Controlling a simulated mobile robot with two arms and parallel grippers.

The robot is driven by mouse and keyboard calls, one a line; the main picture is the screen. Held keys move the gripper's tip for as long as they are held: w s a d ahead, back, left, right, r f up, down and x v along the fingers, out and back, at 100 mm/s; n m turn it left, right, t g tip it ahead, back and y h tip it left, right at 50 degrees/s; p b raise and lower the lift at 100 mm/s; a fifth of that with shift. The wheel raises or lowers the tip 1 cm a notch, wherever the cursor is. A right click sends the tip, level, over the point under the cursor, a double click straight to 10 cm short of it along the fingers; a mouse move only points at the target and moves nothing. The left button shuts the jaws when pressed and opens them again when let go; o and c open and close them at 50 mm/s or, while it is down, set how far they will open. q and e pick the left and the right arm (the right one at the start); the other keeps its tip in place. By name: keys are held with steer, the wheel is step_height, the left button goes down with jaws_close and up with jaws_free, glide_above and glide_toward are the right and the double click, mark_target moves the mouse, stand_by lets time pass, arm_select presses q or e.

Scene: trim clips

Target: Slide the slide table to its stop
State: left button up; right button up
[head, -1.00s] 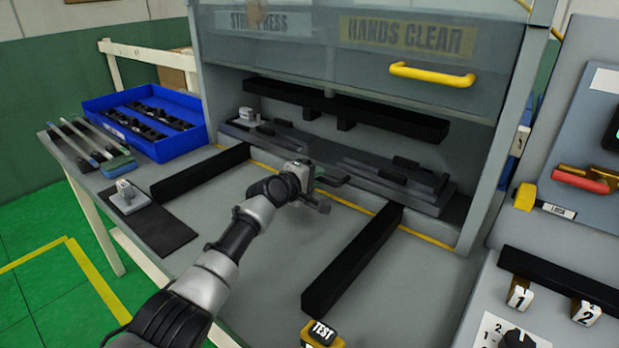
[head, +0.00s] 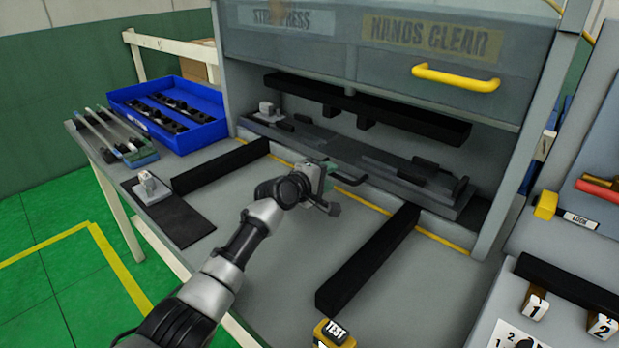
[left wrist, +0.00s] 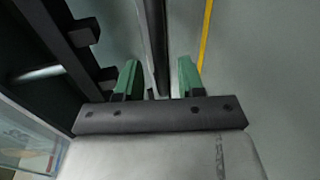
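The slide table (head: 385,172) is a long dark grey plate inside the press opening, with dark raised fixtures and a small light grey block (head: 267,108) at its left end. A black bar handle (head: 350,180) sticks out from its front. My left gripper (head: 326,190) is at this handle, at the front of the press. In the left wrist view, the green fingertips (left wrist: 158,80) stand apart on either side of the dark handle bar (left wrist: 155,40), with gaps visible. The table's stop cannot be made out. My right gripper is out of view.
Two black rails (head: 368,262) (head: 222,166) run forward on the bench on both sides of my left gripper. A blue bin (head: 205,138) and a dark mat (head: 180,222) lie to the left. A yellow-handled guard (head: 455,78) is raised above the opening. A TEST button (head: 334,333) sits in front.

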arm_select(q)
steer(key=p+v, duration=0.1)
steer(key=v, duration=0.7)
